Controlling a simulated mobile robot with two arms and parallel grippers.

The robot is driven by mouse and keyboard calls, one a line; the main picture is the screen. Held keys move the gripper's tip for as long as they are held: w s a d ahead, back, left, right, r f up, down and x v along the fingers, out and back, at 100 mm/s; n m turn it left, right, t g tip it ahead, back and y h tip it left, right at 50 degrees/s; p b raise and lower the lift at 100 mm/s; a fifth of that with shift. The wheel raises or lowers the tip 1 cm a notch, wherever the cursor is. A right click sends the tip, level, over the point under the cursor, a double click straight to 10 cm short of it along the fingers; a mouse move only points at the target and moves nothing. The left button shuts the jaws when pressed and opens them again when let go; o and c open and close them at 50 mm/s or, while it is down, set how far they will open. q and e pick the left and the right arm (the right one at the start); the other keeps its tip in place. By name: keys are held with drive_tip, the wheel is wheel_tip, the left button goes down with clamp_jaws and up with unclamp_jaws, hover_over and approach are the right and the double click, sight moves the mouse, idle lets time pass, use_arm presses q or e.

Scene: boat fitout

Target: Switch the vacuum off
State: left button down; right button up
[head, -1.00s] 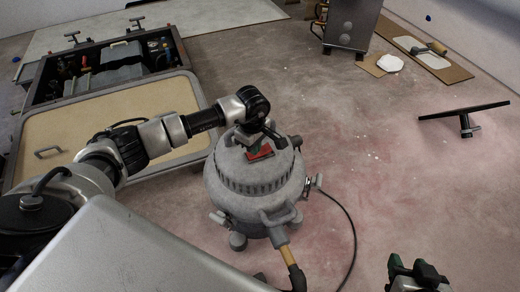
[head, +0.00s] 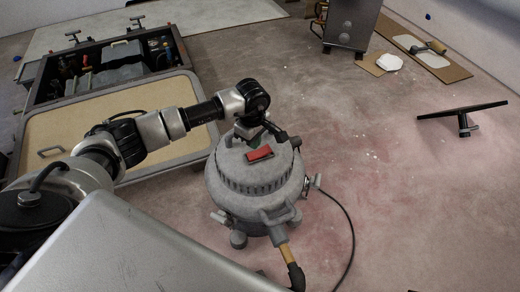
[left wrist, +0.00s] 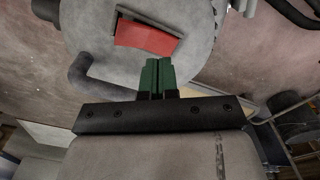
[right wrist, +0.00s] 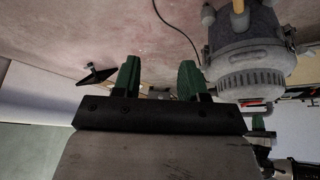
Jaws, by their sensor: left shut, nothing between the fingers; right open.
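The grey round vacuum (head: 255,190) stands on the floor in the middle of the head view. Its red rocker switch (head: 259,153) sits on the lid, uncovered.
A hose (head: 291,270) leaves the vacuum's front, and a dark cable (head: 352,235) curves over the floor on its right. An open toolbox (head: 110,65) with a tan-panelled lid lies at left. A black T-shaped tool (head: 463,115) lies at right. Dusty floor between is mostly clear.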

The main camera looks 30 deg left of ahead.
sight(254, 155)
use_arm(q)
drive_tip(key=shift+r+p, duration=0.35)
drive_tip(key=shift+r, duration=0.25)
wheel_tip(254, 155, up, 2)
drive_tip(key=shift+r+p, duration=0.1)
drive_tip(key=shift+p, duration=0.6)
use_arm(e)
drive_tip(key=shift+s+d+r+g, duration=0.15)
drive_tip(key=shift+s+r+g, duration=0.25)
drive_tip(key=shift+s, duration=0.15)
drive_tip(key=shift+s+d+r+g, duration=0.15)
drive_tip(key=shift+s+r+g, duration=0.15)
drive_tip(key=shift+s+r, duration=0.15)
drive_tip(key=shift+f, duration=0.1)
